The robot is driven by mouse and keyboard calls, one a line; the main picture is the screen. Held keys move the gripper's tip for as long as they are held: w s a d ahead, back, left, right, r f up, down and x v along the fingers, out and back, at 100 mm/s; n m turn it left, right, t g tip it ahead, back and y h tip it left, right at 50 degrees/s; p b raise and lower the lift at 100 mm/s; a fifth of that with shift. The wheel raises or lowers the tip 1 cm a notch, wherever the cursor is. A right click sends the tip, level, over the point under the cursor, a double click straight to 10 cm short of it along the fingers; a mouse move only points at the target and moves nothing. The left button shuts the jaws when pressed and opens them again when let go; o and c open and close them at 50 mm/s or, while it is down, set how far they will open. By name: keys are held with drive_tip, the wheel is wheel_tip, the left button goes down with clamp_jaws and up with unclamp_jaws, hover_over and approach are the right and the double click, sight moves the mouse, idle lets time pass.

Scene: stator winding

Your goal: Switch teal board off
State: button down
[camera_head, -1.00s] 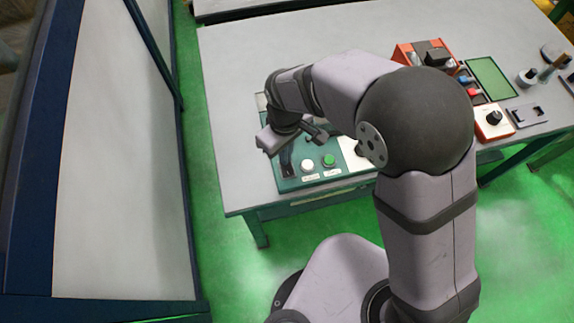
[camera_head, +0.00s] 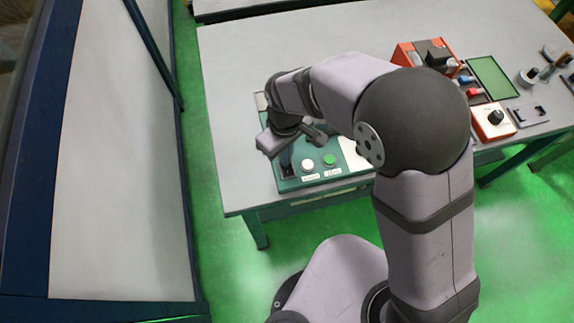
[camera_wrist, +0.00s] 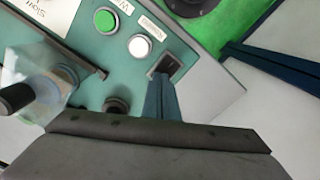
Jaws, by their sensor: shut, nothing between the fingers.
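The teal board (camera_head: 345,175) lies on the grey bench, partly hidden under my arm. It has a white button (camera_head: 307,165) and a green button (camera_head: 329,159) near its front edge. In the wrist view, the board (camera_wrist: 112,72) shows the green button (camera_wrist: 105,20), the white button (camera_wrist: 140,46) and a dark square switch (camera_wrist: 170,65) in a line. My gripper (camera_wrist: 161,82) is shut and empty. Its fingertips are right at the square switch and cover part of it. I cannot tell whether they touch it, nor which way the switch is set.
In the wrist view, a dark round knob (camera_wrist: 116,104) and a clear cover (camera_wrist: 48,90) stand on the board beside my gripper. The orange-edged station (camera_head: 424,52) and a green panel (camera_head: 492,78) are at the bench's right. The bench's back left is clear.

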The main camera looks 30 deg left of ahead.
drive_tip(key=shift+f, duration=0.2)
drive_tip(key=shift+s+r, duration=0.1)
wheel_tip(320, 180, up, 7)
drive_tip(key=p, duration=0.6)
idle(0.7)
drive_tip(key=shift+d+m, duration=0.15)
drive_tip(key=shift+m, duration=0.45)
drive_tip(key=s+d+f+m+g+h, duration=0.15)
drive_tip(key=s+d, duration=0.35)
drive_tip(key=d, duration=0.7)
drive_tip(key=w+d+r+m, duration=0.2)
drive_tip(key=d+m, duration=0.4)
drive_tip(key=d, duration=0.5)
drive_tip(key=w+d+r+m+t+y, duration=0.1)
drive_tip(key=w+d+r+m, duration=0.2)
drive_tip(key=d, duration=0.9)
drive_tip(key=r+m, duration=0.1)
drive_tip(key=m, duration=0.2)
drive_tip(key=shift+w+r+b, duration=0.2)
drive_tip(key=shift+w+b, duration=0.15)
drive_tip(key=shift+b, duration=0.05)
